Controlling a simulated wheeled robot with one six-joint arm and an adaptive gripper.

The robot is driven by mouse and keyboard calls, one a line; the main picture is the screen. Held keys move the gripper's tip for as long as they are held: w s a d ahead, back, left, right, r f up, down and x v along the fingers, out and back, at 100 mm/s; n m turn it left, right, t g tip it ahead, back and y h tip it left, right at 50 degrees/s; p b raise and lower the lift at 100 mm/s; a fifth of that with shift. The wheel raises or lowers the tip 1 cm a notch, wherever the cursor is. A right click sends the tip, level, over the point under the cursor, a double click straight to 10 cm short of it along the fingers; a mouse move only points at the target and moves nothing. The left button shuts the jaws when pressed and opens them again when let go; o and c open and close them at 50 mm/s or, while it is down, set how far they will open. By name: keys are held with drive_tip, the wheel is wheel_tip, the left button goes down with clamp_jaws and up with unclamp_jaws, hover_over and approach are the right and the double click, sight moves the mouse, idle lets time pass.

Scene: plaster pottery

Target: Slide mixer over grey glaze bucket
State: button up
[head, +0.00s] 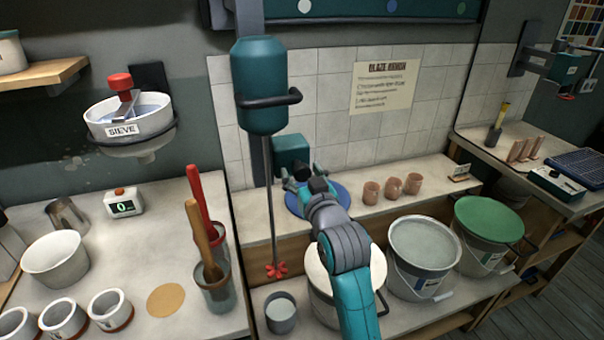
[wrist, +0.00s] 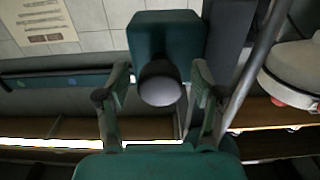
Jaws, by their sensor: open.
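The mixer (head: 259,85) is a teal cylinder with a black band handle. Its thin shaft (head: 269,190) hangs down to a red impeller (head: 276,270), left of the buckets. A teal block (head: 291,153) sits beside the shaft; in the wrist view it (wrist: 165,38) carries a round black knob (wrist: 161,84). My gripper (head: 302,176) is open in front of the block. In the wrist view its fingers (wrist: 160,90) stand on either side of the knob, with gaps visible. The grey glaze bucket (head: 424,246) stands on the low shelf, right of my arm.
A pale bucket (head: 316,282) is partly hidden by my arm. A green-topped bucket (head: 488,219) stands at the right. A small grey cup (head: 281,313) sits below the impeller. Several clay cups (head: 393,187) line the ledge behind. A blue disc (head: 335,194) lies behind my wrist.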

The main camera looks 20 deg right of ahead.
clamp_jaws()
drive_tip(key=d, duration=3)
unclamp_jaws()
drive_tip(key=s, duration=1.2)
